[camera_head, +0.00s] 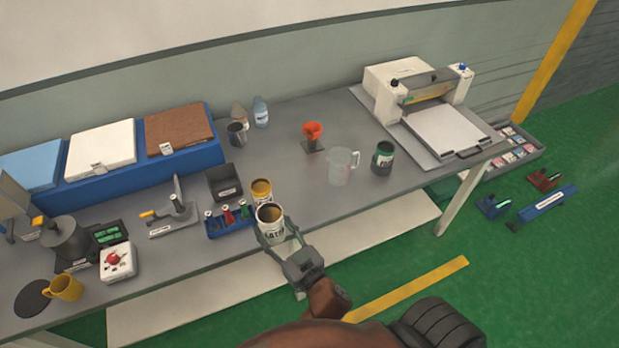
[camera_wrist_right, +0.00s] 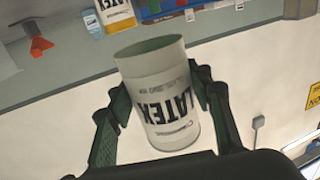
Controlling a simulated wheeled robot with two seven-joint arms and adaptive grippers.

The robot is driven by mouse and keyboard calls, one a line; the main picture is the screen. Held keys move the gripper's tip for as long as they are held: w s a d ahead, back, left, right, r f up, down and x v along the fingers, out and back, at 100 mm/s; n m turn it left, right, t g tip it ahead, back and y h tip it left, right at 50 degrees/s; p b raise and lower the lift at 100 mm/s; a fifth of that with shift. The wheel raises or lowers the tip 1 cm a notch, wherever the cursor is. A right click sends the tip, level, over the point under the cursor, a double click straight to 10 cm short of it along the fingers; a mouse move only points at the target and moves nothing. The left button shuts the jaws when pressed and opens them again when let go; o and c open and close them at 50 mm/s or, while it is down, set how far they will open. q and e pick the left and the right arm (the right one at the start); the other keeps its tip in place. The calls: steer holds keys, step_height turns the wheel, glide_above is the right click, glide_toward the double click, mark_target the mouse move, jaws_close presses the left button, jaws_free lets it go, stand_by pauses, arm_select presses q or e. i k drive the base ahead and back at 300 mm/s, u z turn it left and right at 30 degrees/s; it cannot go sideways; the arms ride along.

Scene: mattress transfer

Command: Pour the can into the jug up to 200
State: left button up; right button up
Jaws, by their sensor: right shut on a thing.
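A white can with dark LATEX lettering (camera_head: 270,224) stands roughly upright at the table's front edge. My right gripper (camera_head: 272,234) is shut around its sides. In the right wrist view the can (camera_wrist_right: 160,100) sits between both fingers, its open rim showing. I cannot tell whether its base touches the table. The clear jug (camera_head: 340,168) stands upright to the right of the can, apart from it, with its handle to the right. Its scale marks and any content are too small to read. My left gripper is not in view.
A second can (camera_head: 261,190) stands just behind the held one, next to a blue rack (camera_head: 228,222). A dark green can (camera_head: 383,158) stands right of the jug. The table (camera_head: 300,185) between held can and jug is clear.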

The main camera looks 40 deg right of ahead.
mark_target(339, 160)
steer(key=z, duration=1.2)
steer(key=k, duration=0.4)
steer(key=z, duration=0.25)
steer(key=i, duration=0.5)
